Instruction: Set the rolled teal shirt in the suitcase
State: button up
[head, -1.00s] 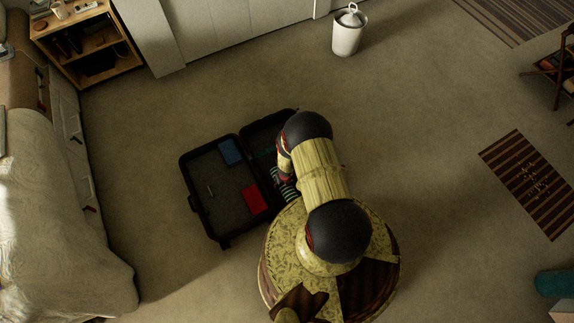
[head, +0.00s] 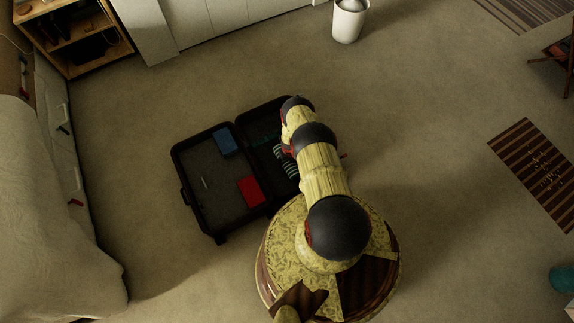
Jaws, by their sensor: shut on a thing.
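The open suitcase (head: 203,233) lies on the carpet left of my base, with its two halves side by side. My arm reaches over its right half. My gripper is hidden below the arm, so its jaws and anything in them do not show. A dark teal patch (head: 264,138) shows in the shaded right half, left of my arm; I cannot tell if it is the rolled teal shirt. A separate teal rounded thing (head: 563,279) is on the floor at the right edge, partly cut off.
The left half holds a blue item (head: 226,142), a red item (head: 250,190) and a small pale stick. A striped item (head: 288,165) shows beside my arm over the right half. A bed (head: 50,220) stands left, a white bin (head: 349,20) at the back. The carpet between is clear.

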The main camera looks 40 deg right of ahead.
aim_at(287, 162)
jog(key=shift+w+d+f, duration=0.2)
jog(key=shift+d+f, duration=0.05)
notch_tip(287, 162, down, 4)
jog(key=shift+d+r+b, duration=0.15)
jog(key=shift+r+b, duration=0.1)
jog(key=shift+b, duration=0.8)
jog(key=shift+r, duration=0.1)
jog(key=o, duration=1.3)
jog(key=shift+c, duration=0.2)
